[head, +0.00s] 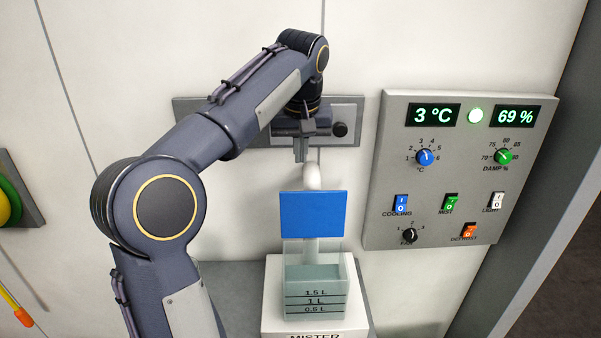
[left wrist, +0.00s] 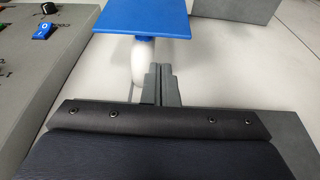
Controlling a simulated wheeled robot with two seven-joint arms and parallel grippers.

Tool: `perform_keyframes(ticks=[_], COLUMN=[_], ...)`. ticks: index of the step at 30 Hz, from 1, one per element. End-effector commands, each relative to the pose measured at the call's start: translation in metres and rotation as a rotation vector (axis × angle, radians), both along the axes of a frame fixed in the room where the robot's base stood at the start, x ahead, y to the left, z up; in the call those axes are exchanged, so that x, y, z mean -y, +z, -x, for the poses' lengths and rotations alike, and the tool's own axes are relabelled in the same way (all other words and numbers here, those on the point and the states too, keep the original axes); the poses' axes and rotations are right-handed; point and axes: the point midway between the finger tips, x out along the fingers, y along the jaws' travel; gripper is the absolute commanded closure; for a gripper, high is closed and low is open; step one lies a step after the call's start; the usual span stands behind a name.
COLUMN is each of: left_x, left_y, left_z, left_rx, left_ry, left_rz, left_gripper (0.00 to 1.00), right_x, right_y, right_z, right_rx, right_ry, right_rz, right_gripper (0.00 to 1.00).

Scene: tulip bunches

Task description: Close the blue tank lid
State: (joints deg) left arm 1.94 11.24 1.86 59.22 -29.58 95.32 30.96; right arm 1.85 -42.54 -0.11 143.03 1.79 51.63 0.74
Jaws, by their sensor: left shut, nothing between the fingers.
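The blue tank lid (head: 312,214) stands raised, its flat face toward the head camera, above the back of the clear tank (head: 316,286). The tank has level marks on its front and sits on the white mister base (head: 285,330). My left gripper (head: 300,158) is shut and empty, fingers down, above and behind the lid near a white curved pipe (head: 312,178). In the left wrist view, the closed fingertips (left wrist: 158,68) are beside the white pipe (left wrist: 143,62), close to the blue lid (left wrist: 142,18); I cannot tell whether they touch. My right gripper is not in view.
A control panel (head: 462,215) with dials, switches and displays is on the wall to the right. A grey wall plate (head: 190,106) with a black knob (head: 340,129) lies behind my left wrist. The space in front of the tank looks clear.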

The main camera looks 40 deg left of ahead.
Motion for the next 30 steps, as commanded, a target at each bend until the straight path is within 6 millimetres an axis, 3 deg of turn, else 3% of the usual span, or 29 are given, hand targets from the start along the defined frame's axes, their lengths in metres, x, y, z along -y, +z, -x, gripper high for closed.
perform_keyframes(ticks=[4, 18, 30], left_x=[-0.004, -0.016, -0.018], left_y=[-0.013, -0.086, -0.095], left_z=[-0.003, -0.018, -0.021], left_rx=[-0.005, -0.004, -0.001], left_ry=[0.010, 0.007, 0.007], left_rz=[-0.003, -0.001, -0.001], left_gripper=[1.00, 1.00, 1.00], right_x=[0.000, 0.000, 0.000], right_y=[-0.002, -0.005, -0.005], right_z=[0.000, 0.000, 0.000], right_rx=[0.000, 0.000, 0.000], right_ry=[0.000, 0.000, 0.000], right_rz=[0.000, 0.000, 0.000], right_gripper=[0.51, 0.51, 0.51])
